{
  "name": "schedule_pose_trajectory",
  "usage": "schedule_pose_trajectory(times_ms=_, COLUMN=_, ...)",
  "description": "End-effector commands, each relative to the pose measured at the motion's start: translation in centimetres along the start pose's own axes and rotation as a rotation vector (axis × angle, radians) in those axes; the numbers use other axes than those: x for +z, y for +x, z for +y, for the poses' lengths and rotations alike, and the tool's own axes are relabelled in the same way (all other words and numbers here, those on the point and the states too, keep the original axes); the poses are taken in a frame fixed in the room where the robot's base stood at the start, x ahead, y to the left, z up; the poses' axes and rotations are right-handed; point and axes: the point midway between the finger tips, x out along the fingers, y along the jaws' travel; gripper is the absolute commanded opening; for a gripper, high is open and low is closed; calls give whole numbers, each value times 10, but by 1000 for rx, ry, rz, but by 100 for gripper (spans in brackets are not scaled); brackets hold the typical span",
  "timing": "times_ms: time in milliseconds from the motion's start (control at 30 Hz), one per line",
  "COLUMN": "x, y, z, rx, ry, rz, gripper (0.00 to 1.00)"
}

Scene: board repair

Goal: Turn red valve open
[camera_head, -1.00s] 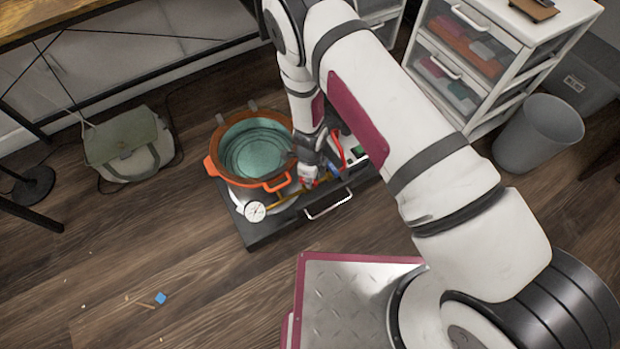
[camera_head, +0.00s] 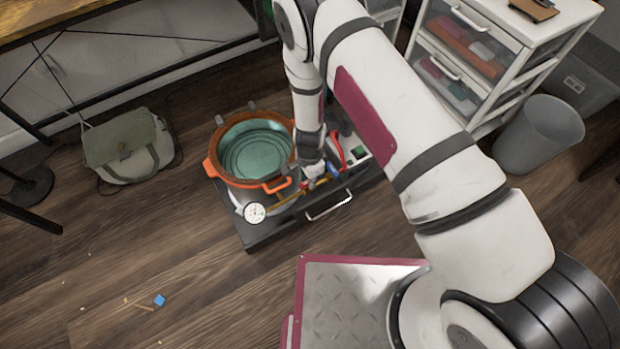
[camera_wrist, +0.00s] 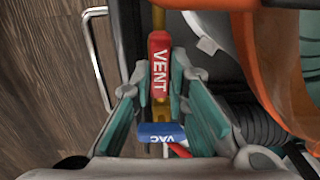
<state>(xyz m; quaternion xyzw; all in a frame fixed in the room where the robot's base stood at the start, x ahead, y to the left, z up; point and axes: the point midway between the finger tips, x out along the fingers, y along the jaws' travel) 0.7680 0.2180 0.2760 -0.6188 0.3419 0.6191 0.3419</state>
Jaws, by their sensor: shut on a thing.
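The red valve handle (camera_wrist: 160,62), lettered VENT, stands in the middle of the wrist view, lengthwise in line with the brass pipe (camera_wrist: 159,17) behind it. My gripper (camera_wrist: 161,88) has its teal-padded fingers on both sides of the red handle and is shut on it. The blue handle (camera_wrist: 161,133), lettered VAC, lies crosswise between the finger bases. In the head view the red handle (camera_head: 308,184) is small below my gripper (camera_head: 314,172), which partly covers the valve area.
An orange-rimmed pot (camera_head: 214,166) stands left of the valves, with a round gauge (camera_head: 254,212) in front. A red hose (camera_head: 337,152) curves close on the right. The black base (camera_head: 262,236) has a metal handle (camera_head: 330,207) at its front. Floor to the front left is mostly clear.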

Motion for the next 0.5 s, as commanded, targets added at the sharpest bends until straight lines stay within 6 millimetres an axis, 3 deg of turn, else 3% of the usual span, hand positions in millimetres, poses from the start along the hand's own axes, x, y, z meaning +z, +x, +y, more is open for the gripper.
schedule_pose_trajectory(times_ms=500, x=-1, y=0, z=0, rx=0, ry=-50, rz=2, gripper=0)
